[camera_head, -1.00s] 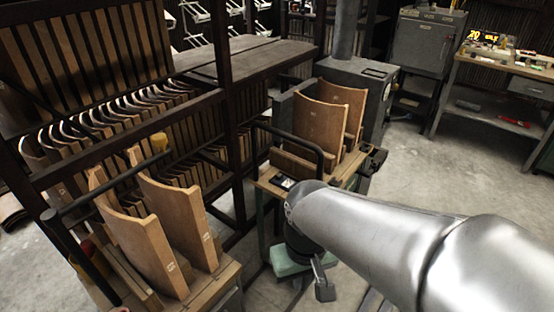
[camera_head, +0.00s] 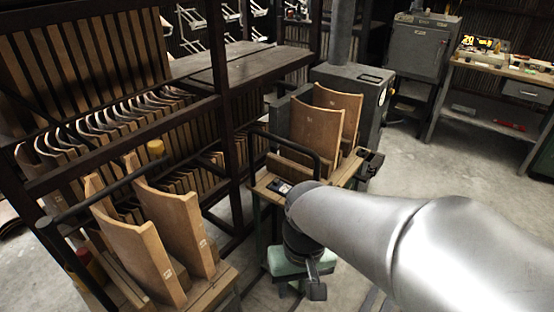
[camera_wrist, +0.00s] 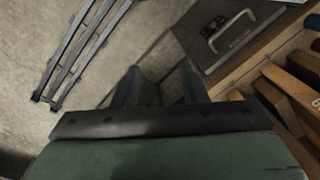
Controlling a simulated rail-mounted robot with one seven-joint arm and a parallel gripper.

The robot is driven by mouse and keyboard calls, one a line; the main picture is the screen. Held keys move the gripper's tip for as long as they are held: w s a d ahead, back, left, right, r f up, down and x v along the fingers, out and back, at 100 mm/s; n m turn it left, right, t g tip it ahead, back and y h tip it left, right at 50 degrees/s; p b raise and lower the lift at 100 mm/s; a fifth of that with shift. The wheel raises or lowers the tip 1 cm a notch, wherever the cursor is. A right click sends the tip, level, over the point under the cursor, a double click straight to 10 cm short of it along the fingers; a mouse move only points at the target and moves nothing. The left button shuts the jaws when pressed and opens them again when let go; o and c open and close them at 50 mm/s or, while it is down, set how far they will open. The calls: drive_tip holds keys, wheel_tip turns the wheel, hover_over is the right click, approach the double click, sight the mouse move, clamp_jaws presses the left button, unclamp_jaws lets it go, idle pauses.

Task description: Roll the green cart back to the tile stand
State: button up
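The green cart (camera_head: 262,215) stands in the middle of the head view, with green legs, a wooden top, a black bar handle (camera_head: 300,140) and upright curved wooden tiles (camera_head: 317,132). My gripper (camera_head: 316,290) hangs low at its near side, partly hidden by my arm. In the wrist view my gripper's two dark fingers (camera_wrist: 160,85) are apart, with nothing visibly held between them. A grey plate with a metal handle (camera_wrist: 230,33) and wooden tile edges (camera_wrist: 275,95) show to the right. I cannot tell whether my gripper touches the cart.
A second wooden-topped carrier (camera_head: 215,290) with two curved tiles stands at the lower left. A dark rack (camera_head: 120,110) full of tiles fills the left. A grey stove-like box (camera_head: 350,85) stands behind the cart. Floor at the right (camera_head: 440,190) is clear; a workbench (camera_head: 500,70) stands beyond.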

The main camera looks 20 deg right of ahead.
drive_tip(key=w+f+m+y, duration=0.3)
drive_tip(key=w+m+y, duration=0.3)
drive_tip(key=w+m, duration=0.15)
drive_tip(key=m+t+y, duration=0.1)
drive_tip(key=m+t, duration=1.5)
drive_tip(key=m, duration=0.7)
approach(316, 176)
drive_tip(key=shift+n, duration=0.25)
drive_tip(key=x, duration=0.3)
drive_tip(key=p+x, duration=0.1)
drive_tip(key=x, duration=0.6)
drive_tip(key=shift+w+d+f+p, duration=0.25)
drive_tip(key=shift+w+f+p, duration=0.15)
drive_tip(key=shift+w, duration=0.1)
clamp_jaws()
